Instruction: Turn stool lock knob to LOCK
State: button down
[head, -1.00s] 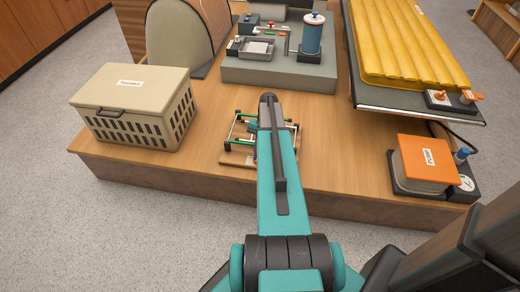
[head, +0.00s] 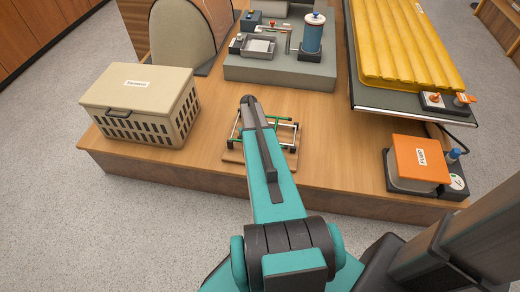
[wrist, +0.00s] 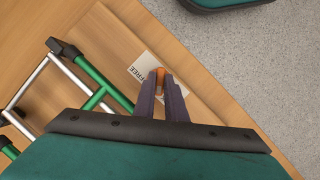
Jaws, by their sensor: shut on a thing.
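The folding stool frame (head: 284,122), with green and silver tubes, lies on a wooden board near the front middle of the platform. My arm covers part of it in the head view. In the wrist view its green tube (wrist: 92,76) and silver tube (wrist: 72,72) show at left. My gripper (wrist: 163,82) is shut on a small orange piece, apparently the lock knob (wrist: 160,72). Most of the knob is hidden between the fingers. A pale label (wrist: 143,66) reading FREE lies just beside it; no LOCK marking is visible. My gripper is hidden in the head view.
A beige slatted crate (head: 140,100) stands left of the stool. A grey workbench unit (head: 280,72) stands behind. Bare wood separates the stool from the pump.

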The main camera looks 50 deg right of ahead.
jog(key=shift+n+h, duration=0.4)
jog(key=shift+n, duration=0.4)
jog(key=shift+w+p, duration=0.1)
jog(key=shift+p, duration=0.2)
jog(key=c, duration=1.8)
grip_release()
jog(key=shift+r, duration=0.15)
jog(key=v, duration=1.3)
jog(key=shift+w+r+p, duration=0.15)
jog(key=shift+r+p, duration=0.05)
jog(key=shift+p, duration=0.15)
